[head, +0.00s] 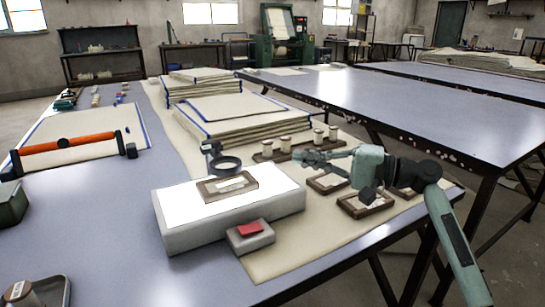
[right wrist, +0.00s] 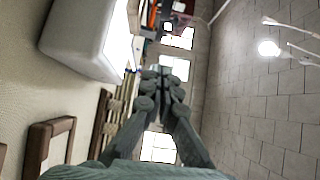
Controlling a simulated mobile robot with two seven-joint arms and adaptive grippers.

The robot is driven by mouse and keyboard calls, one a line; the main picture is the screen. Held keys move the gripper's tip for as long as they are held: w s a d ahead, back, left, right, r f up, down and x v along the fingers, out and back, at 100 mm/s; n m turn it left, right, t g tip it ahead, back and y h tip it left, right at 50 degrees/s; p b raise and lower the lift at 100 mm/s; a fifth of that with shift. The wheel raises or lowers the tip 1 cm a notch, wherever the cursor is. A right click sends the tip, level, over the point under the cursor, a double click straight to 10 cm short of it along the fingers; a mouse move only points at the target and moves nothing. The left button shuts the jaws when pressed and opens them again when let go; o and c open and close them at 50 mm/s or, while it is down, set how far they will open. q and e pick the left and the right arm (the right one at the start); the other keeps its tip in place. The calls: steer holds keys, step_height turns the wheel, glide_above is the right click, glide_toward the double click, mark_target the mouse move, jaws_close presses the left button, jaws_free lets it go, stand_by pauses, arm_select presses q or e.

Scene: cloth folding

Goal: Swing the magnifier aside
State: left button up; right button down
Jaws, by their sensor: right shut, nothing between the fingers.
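The magnifier (head: 228,164) is a dark ring lens on a short jointed arm at the back edge of a white-topped light box (head: 175,209). Its ring hangs over the back of the box, behind a wooden-framed piece (head: 228,186) lying on the lit top. My right gripper (head: 299,156) reaches in from the right, to the right of the magnifier and apart from it. Its fingers are shut and empty, and they also show in the right wrist view (right wrist: 160,88). The light box's side (right wrist: 85,45) is at upper left there. My left gripper is not in view.
A small grey block with a red pad (head: 250,231) stands before the light box. Several wooden frames (head: 366,204) lie under my right arm. A rack of spools (head: 288,145) and stacked cloth (head: 215,117) stand behind. An orange-barred roller (head: 68,144) is at left.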

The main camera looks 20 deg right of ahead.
mark_target(217, 150)
steer(key=p+x, duration=0.1)
steer(key=x, duration=0.9)
steer(key=shift+s+r, duration=0.1)
steer(key=shift+s+a, duration=0.9)
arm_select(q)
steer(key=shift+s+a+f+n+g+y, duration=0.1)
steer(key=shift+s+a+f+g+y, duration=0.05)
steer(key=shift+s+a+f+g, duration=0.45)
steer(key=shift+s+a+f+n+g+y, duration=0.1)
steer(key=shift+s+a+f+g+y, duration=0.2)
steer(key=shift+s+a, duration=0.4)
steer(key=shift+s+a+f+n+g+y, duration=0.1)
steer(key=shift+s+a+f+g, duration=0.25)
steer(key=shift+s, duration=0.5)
arm_select(e)
steer(key=shift+s+a, duration=0.35)
steer(key=shift+a, duration=0.15)
arm_select(q)
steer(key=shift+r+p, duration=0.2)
steer(key=shift+p, duration=0.15)
arm_select(e)
steer(key=shift+a, duration=0.1)
